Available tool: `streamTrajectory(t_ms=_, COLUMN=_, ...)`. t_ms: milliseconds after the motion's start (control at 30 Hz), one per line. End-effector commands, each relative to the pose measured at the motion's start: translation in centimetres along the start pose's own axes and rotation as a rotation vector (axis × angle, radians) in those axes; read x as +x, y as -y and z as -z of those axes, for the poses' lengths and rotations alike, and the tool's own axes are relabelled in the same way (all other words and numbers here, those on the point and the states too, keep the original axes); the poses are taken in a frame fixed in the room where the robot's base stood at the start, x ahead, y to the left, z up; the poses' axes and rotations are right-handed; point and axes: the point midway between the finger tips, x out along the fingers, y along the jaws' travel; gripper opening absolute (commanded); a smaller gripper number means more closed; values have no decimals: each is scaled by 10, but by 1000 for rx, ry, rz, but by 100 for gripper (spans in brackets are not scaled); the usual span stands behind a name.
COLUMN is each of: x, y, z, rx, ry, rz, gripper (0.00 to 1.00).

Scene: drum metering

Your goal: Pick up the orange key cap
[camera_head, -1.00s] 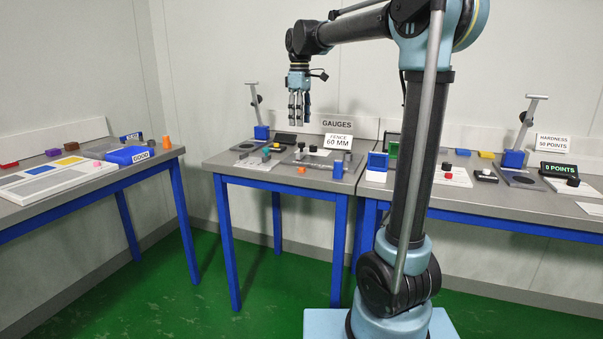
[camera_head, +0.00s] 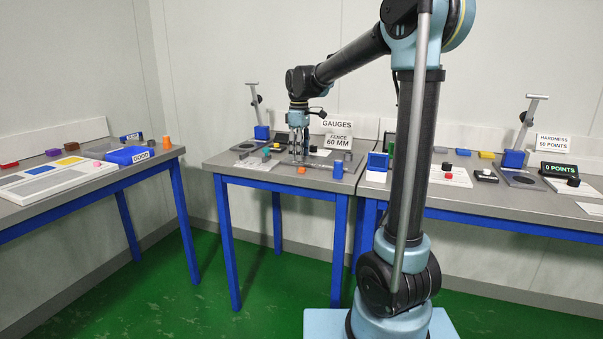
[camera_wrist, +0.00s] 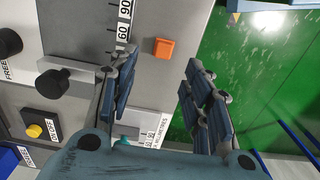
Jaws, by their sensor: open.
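The orange key cap (camera_head: 301,170) is a small square block near the front edge of the middle table. It also shows in the wrist view (camera_wrist: 163,48), on the grey tabletop beside a printed millimetre scale. My gripper (camera_head: 299,153) points down above the middle table, close to the cap. In the wrist view my gripper (camera_wrist: 163,70) has its blue-padded fingers spread apart, with nothing between the pads. The cap appears just beyond the fingertips, in line with the gap. I cannot tell the exact height above it.
A black knob (camera_wrist: 53,83) and a yellow-button box (camera_wrist: 42,122) lie left of the fingers. The table edge drops to green floor (camera_wrist: 255,60).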

Motion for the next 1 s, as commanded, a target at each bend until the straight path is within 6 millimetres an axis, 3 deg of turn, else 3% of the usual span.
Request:
streamTrajectory(t_ms=333, x=42, y=0, z=-1, rx=0, ry=0, rz=0, gripper=45)
streamTrajectory(t_ms=667, x=49, y=1, z=-2, rx=0, ry=0, rz=0, gripper=45)
streamTrajectory(t_ms=900, x=49, y=1, z=-2, rx=1, ry=0, rz=0, gripper=12)
streamTrajectory(t_ms=1000, x=49, y=1, z=-2, rx=1, ry=0, rz=0, gripper=12)
